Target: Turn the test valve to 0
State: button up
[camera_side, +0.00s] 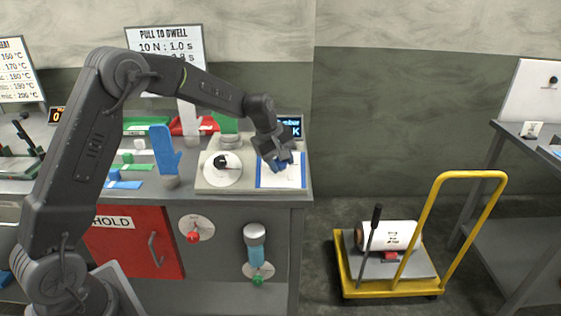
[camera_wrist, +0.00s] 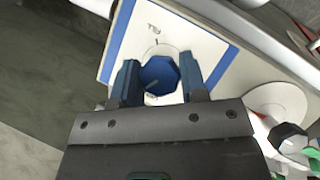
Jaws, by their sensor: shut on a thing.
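The test valve is a blue faceted knob (camera_wrist: 159,75) on a white panel with blue edge stripes (camera_wrist: 208,32). A grey pointer line shows on the knob's lower left, and a small tick and lettering stand on the panel above it. I cannot read the lettering for certain. My gripper (camera_wrist: 158,82) has one finger on each side of the knob and is shut on it. In the side view my gripper (camera_side: 279,163) reaches down over the blue-edged panel (camera_side: 293,180) at the bench's right end, and mostly hides the knob.
A white dial with a black knob (camera_side: 221,161) sits just left of the panel. A blue glove form (camera_side: 165,152) stands farther left. The bench front has a red knob (camera_side: 193,237) and a red door (camera_side: 128,240). A yellow trolley (camera_side: 390,290) stands on the floor to the right.

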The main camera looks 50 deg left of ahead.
jog(key=n+t, duration=0.1)
jog(key=n, duration=0.1)
jog(key=n+t, duration=0.1)
jog(key=n, duration=0.2)
jog(key=shift+t, duration=0.4)
jog(key=shift+n, duration=0.3)
jog(key=o, duration=0.9)
jog(key=v, duration=1.4)
jog(key=shift+s+f, duration=0.1)
jog(key=shift+f, duration=0.05)
